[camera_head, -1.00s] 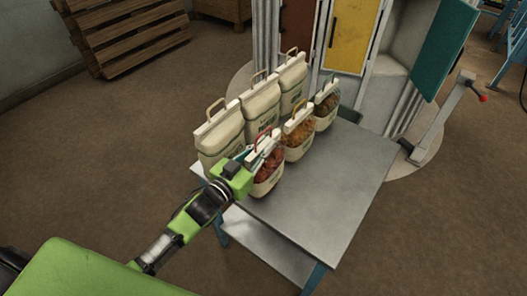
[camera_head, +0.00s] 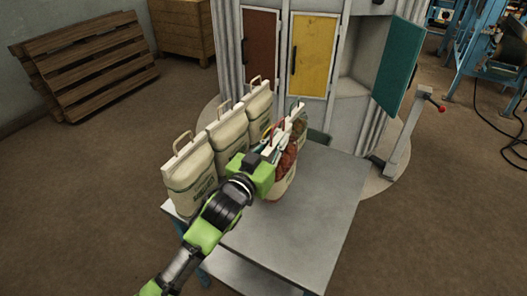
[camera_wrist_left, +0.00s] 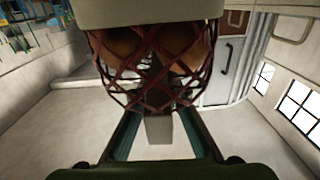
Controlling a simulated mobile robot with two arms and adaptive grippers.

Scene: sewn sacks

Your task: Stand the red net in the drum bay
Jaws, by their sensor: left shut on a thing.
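The red net (camera_head: 285,163) is a sack with a pale top band, dark red mesh and a cream base. My left gripper (camera_head: 268,150) is shut on its upper part, and the arm hides some of it. In the left wrist view the red net (camera_wrist_left: 150,65) hangs close in front of the gripper (camera_wrist_left: 160,128). It looks raised over the table, but the gap below is unclear. The drum (camera_head: 228,60) stands behind the table. Its open bay (camera_head: 350,95) is at the right, with the teal door (camera_head: 402,65) swung outward. My right gripper is out of view.
Several cream sacks (camera_head: 188,175) stand in a row on the left of the grey table (camera_head: 305,225). A green net (camera_head: 300,120) stands behind the red one. The table's right side is clear. A crank post (camera_head: 405,135) stands right of the drum.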

